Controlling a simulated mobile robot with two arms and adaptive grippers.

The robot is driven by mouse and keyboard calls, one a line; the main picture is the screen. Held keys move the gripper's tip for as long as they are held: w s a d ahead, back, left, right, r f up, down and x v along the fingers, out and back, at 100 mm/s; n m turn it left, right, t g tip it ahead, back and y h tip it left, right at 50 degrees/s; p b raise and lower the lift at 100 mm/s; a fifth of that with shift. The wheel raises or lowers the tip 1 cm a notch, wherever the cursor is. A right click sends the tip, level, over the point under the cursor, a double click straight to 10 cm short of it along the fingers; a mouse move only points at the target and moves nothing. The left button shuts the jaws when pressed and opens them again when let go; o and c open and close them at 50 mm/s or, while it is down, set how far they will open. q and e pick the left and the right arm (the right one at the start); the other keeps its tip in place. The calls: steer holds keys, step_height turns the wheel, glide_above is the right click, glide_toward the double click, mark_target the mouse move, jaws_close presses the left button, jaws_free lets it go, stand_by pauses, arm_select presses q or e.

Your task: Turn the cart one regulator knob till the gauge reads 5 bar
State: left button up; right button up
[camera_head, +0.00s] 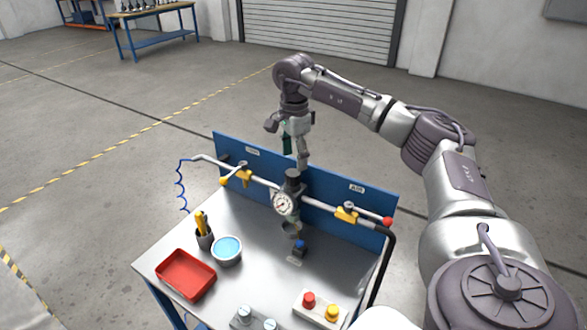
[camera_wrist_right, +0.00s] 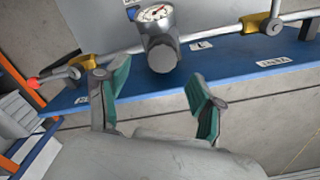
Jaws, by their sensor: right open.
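The regulator stands on the pipe in front of the blue panel on the cart. Its dark knob (camera_head: 293,178) is on top, and the round white gauge (camera_head: 284,203) faces front; the needle is too small to read surely. My right gripper (camera_head: 298,150) is above the knob, pointing down. Its green-padded fingers (camera_wrist_right: 155,75) are spread, apart from the knob, with nothing between them. My left gripper is not in view.
Yellow valves (camera_head: 243,177) and (camera_head: 346,212) sit on the pipe either side of the regulator. The blue panel (camera_head: 360,208) rises behind.

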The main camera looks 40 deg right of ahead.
mark_target(293, 172)
step_height(293, 172, down, 4)
steer(key=shift+w+f+p, duration=0.15)
steer(key=shift+f+p, duration=0.1)
steer(key=shift+p, duration=0.25)
steer(key=shift+f, duration=0.65)
steer(key=shift+c, duration=0.5)
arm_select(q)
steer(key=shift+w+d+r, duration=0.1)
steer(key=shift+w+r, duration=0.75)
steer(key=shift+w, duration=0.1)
arm_select(e)
steer(key=c, duration=1)
